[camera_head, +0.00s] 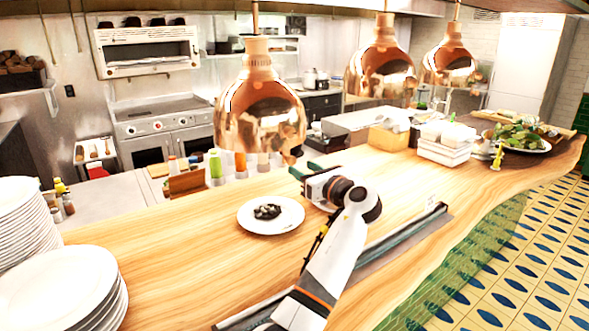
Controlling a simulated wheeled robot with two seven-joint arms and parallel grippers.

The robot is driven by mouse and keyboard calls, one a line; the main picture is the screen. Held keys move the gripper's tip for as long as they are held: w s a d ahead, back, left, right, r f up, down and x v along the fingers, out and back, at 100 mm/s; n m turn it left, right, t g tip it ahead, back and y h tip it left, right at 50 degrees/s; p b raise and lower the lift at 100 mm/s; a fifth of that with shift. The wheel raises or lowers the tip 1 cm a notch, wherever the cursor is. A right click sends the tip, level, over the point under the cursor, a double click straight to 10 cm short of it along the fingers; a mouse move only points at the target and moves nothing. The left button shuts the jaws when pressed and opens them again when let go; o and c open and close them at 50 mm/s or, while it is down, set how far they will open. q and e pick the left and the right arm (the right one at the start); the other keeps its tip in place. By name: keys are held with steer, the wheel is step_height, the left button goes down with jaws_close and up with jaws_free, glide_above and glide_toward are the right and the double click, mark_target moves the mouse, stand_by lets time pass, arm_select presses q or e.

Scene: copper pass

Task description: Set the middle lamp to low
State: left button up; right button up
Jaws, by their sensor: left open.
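Three copper pendant lamps hang over the wooden counter (215,262): the left lamp (258,112) nearest me, the middle lamp (380,72) farther right, and the right lamp (448,62) beyond it. The middle lamp's setting cannot be read from here. My left gripper (300,171) is open and shows no object between its fingers. It is just under the right lower rim of the left lamp, left of and below the middle lamp. A small dark piece shows by that rim. My right gripper is out of view.
A white plate (250,222) with dark food lies beside my left arm. Stacked plates (72,290) stand at the near left. White containers (447,135) and a salad plate (520,138) stand at the right. Bottles (215,165) line the far edge.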

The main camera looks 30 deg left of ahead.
arm_select(q)
steer(key=b+v, duration=0.1)
steer(key=v, duration=0.5)
stand_by(0.3)
